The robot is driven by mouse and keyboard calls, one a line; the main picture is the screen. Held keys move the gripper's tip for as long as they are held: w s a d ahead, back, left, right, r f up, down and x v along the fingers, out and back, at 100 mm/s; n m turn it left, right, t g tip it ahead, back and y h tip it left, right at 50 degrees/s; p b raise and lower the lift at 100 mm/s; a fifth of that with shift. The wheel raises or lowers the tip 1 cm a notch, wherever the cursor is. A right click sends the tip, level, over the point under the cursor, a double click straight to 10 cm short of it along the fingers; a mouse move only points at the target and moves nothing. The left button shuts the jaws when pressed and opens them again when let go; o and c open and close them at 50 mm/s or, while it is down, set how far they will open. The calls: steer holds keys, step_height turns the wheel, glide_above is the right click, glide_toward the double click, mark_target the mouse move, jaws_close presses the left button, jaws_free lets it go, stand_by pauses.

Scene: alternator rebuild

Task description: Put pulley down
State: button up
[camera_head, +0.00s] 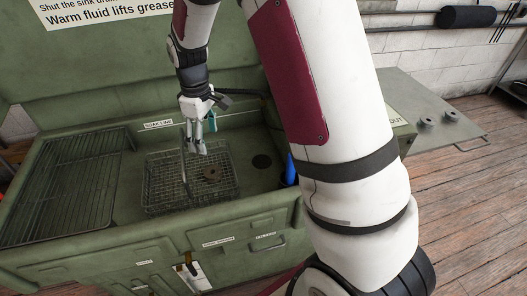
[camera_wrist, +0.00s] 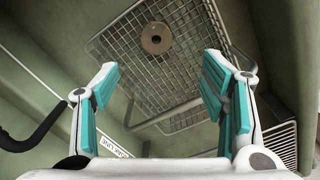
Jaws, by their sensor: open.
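The pulley (camera_head: 212,174) looks like a small brown disc with a central hole. It lies in the wire basket (camera_head: 165,198) inside the green wash sink, right of the basket's middle. In the wrist view the pulley (camera_wrist: 156,38) shows near the top, on the mesh of the basket (camera_wrist: 112,50). My gripper (camera_head: 198,146) hangs above the basket, a little up and left of the pulley in the head view. In the wrist view my gripper (camera_wrist: 160,72) has its teal-padded fingers wide apart with nothing between them. The pulley is apart from the fingers.
A wire rack (camera_head: 70,180) fills the sink's left side. A drain hole (camera_head: 262,161) and a blue object (camera_head: 290,172) lie right of the basket. A side table (camera_head: 400,95) at the right carries small grey parts (camera_head: 426,122). My arm covers part of the sink's right end.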

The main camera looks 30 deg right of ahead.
steer(key=s+r+m+t, duration=0.2)
steer(key=s+r+m, duration=0.2)
steer(key=s+r, duration=1.15)
steer(key=s+r+m+t, duration=0.1)
steer(key=s+r+m, duration=0.1)
steer(key=s, duration=1.3)
steer(key=shift+s+d+r+m, duration=0.15)
steer(key=shift+s+d+m, duration=0.1)
steer(key=shift+m, duration=0.65)
steer(key=shift+r, duration=0.1)
step_height(320, 180, up, 3)
steer(key=t+p, duration=0.1)
steer(key=p, duration=0.1)
steer(key=shift+r+p, duration=0.2)
steer(key=shift+p, duration=0.15)
steer(key=shift+c, duration=0.2)
